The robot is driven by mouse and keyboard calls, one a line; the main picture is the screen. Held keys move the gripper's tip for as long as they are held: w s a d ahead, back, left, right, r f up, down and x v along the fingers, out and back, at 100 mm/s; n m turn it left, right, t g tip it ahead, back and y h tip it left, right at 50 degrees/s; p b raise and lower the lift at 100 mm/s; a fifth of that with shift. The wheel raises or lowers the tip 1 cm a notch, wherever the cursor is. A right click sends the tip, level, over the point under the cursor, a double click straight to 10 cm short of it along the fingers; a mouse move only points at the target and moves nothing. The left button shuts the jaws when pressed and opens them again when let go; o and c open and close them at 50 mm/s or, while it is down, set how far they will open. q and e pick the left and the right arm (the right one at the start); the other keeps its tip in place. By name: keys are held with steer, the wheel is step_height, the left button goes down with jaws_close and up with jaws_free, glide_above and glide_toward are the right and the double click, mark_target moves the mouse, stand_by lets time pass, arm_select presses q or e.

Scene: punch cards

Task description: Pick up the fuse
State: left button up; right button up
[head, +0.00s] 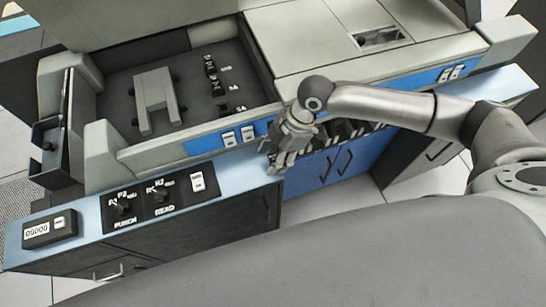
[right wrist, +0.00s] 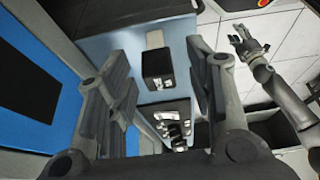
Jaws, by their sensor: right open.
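No loose fuse can be told apart for certain. Small black holders (head: 211,69) with white rating labels stand in a row in the dark recess of the machine in the head view, and any fuses in them are too small to make out. My right gripper (head: 279,160) is open and empty. It points down over the blue ledge in front of the machine, to the right of and nearer than the recess. In the right wrist view its two fingers (right wrist: 155,52) stand apart with nothing between them. My left gripper (right wrist: 246,40) shows small in the right wrist view, its jaws unclear.
A grey bracket (head: 156,100) stands in the recess (head: 117,88), which has raised walls. A blue ledge (head: 90,229) carries a PUNCH and READ switch panel (head: 160,200) and a small counter (head: 50,229), also in the right wrist view (right wrist: 167,68). Blue cabinet doors (head: 322,178) are below.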

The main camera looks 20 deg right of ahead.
steer(key=shift+a+f, duration=0.2)
steer(key=shift+f, duration=0.25)
arm_select(q)
steer(key=shift+w+r, duration=0.1)
steer(key=shift+w, duration=0.4)
steer(key=shift+s+a, duration=0.1)
arm_select(e)
steer(key=c, duration=0.5)
arm_select(q)
steer(key=shift+s, duration=0.5)
arm_select(e)
steer(key=c, duration=0.5)
steer(key=shift+r, duration=0.15)
